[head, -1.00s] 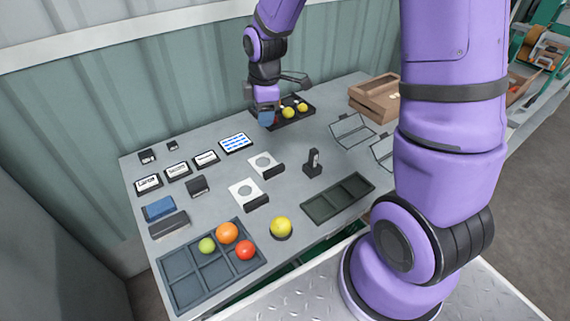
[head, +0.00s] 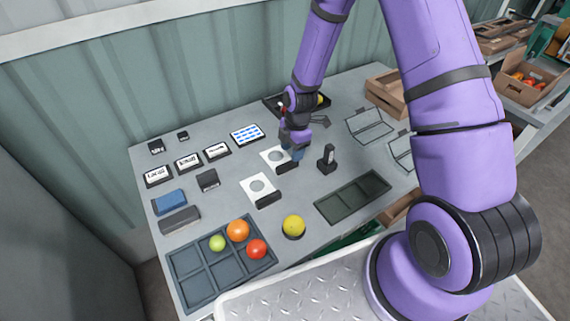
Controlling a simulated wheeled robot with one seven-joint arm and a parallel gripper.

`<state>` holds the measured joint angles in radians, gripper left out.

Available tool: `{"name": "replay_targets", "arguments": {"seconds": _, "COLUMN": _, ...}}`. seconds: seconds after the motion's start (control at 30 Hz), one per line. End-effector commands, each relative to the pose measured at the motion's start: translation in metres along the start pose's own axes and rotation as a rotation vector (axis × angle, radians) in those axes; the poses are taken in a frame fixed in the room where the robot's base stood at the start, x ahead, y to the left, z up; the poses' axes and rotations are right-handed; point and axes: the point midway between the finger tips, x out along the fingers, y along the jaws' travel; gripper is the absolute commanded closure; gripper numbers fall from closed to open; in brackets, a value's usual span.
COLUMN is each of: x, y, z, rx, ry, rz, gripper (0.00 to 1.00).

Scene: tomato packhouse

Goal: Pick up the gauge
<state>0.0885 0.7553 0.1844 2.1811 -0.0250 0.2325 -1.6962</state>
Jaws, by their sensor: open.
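Two flat white plates with a round hole and a black block handle, which look like sizing gauges, lie on the grey table. The farther gauge (head: 268,157) is near the table's middle, and the nearer gauge (head: 251,183) lies in front of it. My gripper (head: 293,154) is open and points down at the right side of the farther gauge, close to its black handle. It partly hides that gauge's right edge. I cannot tell whether the fingers touch or surround the handle.
A small upright black device (head: 328,160) stands just right of my gripper. A divided tray (head: 196,292) holds several tomatoes at front left. An empty dark tray (head: 352,197) lies front right. Label blocks (head: 188,163) stand left.

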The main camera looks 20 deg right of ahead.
Motion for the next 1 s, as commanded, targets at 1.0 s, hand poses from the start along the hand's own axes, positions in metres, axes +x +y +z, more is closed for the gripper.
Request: {"name": "replay_targets", "arguments": {"seconds": 1.0, "x": 0.061, "y": 0.002, "z": -0.008, "rx": 0.001, "ry": -0.001, "rz": 0.001, "gripper": 0.49}}
